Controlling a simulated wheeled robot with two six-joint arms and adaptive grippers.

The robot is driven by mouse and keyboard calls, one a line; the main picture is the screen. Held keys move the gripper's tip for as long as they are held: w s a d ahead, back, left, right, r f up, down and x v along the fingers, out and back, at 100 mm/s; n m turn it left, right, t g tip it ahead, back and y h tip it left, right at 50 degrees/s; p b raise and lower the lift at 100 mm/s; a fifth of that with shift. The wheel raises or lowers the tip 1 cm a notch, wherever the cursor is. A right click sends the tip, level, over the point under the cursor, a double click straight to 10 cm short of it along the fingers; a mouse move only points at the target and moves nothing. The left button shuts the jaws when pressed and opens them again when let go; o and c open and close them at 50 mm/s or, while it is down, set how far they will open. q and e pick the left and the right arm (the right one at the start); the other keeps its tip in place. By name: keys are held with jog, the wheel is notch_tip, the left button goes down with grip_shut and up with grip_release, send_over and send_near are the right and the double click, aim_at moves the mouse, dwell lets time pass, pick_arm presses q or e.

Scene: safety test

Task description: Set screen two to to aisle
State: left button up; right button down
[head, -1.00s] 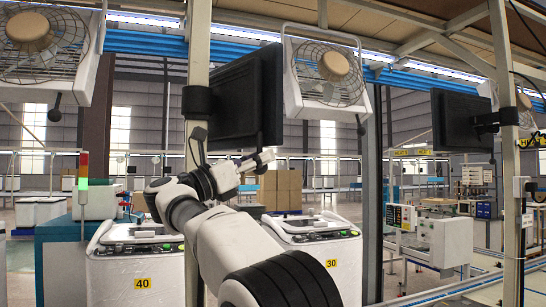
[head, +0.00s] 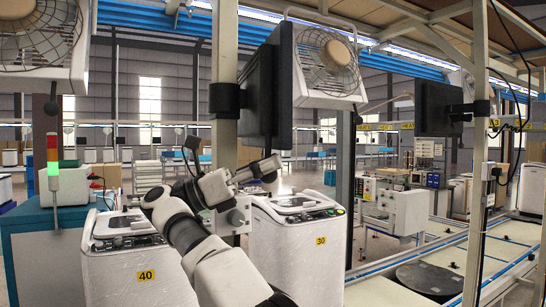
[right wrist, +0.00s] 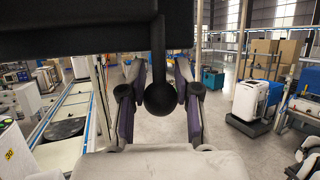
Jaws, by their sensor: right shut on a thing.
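A black screen (head: 270,85) is mounted on a post at the middle of the head view, seen at a steep angle. A second black screen (head: 440,108) is on a post further right. I cannot tell which one is screen two. My right gripper (head: 268,168) is just under the nearer screen. In the right wrist view, the dark underside of this screen (right wrist: 70,35) fills the top. A black ball handle (right wrist: 160,99) hangs from it on a short stem, between the two fingers of my right gripper (right wrist: 160,90), which is shut on it. My left gripper is not in view.
White washing machines marked 40 (head: 145,277) and 30 (head: 320,240) stand below the screens. A beige post (head: 224,55) is close to my arm. A fan (head: 330,60) hangs behind. Open floor (right wrist: 165,130) shows in the right wrist view.

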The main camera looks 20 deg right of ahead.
jog(key=shift+a+f, duration=0.15)
dwell(0.3)
jog(key=c, duration=1.2)
grip_release()
jog(key=o, duration=0.4)
jog(key=shift+d, duration=0.25)
